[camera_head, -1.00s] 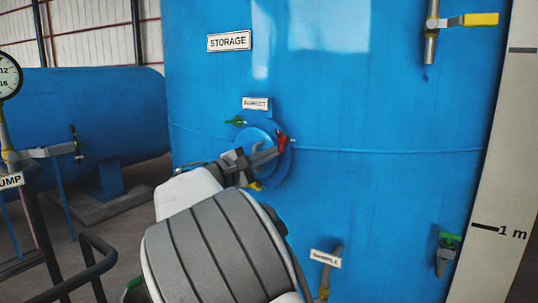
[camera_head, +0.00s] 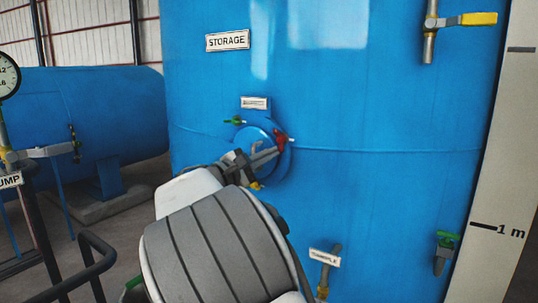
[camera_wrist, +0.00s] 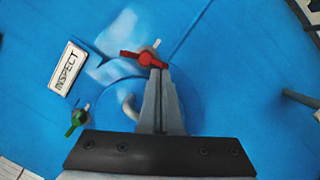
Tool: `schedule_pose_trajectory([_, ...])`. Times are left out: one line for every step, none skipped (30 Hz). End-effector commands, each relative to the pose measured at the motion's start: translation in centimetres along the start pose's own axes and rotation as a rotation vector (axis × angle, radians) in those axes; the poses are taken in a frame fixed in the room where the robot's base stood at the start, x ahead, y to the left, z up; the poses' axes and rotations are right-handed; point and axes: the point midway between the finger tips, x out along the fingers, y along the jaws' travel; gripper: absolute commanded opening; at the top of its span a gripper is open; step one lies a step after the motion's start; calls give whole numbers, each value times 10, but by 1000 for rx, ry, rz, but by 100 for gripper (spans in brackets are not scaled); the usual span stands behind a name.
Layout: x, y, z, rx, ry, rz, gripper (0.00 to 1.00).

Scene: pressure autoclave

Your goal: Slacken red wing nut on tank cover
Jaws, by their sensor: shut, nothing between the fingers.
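The red wing nut (camera_head: 280,138) sits at the upper right rim of the round blue tank cover (camera_head: 257,137) on the storage tank. In the wrist view the red wing nut (camera_wrist: 144,58) lies just beyond my fingertips, its wings spread left and right around a pale stud. My gripper (camera_head: 276,151) is shut and empty, with its tips close to the nut; whether they touch it I cannot tell. In the wrist view my gripper (camera_wrist: 158,72) hides part of the cover. The cover's handle (camera_wrist: 127,103) shows left of the fingers.
A green wing nut (camera_head: 235,121) is at the cover's upper left, and a yellow one (camera_head: 256,186) is below, partly behind my gripper. An INSPECT label (camera_wrist: 68,70) is above the cover. A green-handled valve (camera_head: 446,250) and a yellow-handled valve (camera_head: 470,20) stand at right.

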Motion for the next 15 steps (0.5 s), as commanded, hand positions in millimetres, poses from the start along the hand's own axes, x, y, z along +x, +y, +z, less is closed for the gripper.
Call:
schedule_pose_trajectory([0, 0, 0, -6, 0, 1, 0])
schedule_pose_trajectory([0, 0, 0, -9, 0, 2, 0])
schedule_pose_trajectory([0, 0, 0, -14, 0, 3, 0])
schedule_pose_trajectory([0, 0, 1, -17, 0, 4, 0])
schedule_pose_trajectory([0, 0, 1, -20, 0, 4, 0])
schedule_pose_trajectory([0, -1, 1, -24, 0, 6, 0])
schedule_pose_trajectory([0, -1, 1, -28, 0, 6, 0])
schedule_pose_trajectory([0, -1, 1, -31, 0, 7, 0])
schedule_pose_trajectory([0, -1, 1, -35, 0, 9, 0])
schedule_pose_trajectory([0, -1, 1, -38, 0, 10, 0])
schedule_pose_trajectory([0, -1, 1, -41, 0, 11, 0])
schedule_pose_trajectory([0, -1, 1, -45, 0, 12, 0])
schedule_pose_trajectory([0, -1, 1, -48, 0, 13, 0])
schedule_pose_trajectory([0, -1, 1, -51, 0, 13, 0])
schedule_pose_trajectory([0, -1, 1, -55, 0, 14, 0])
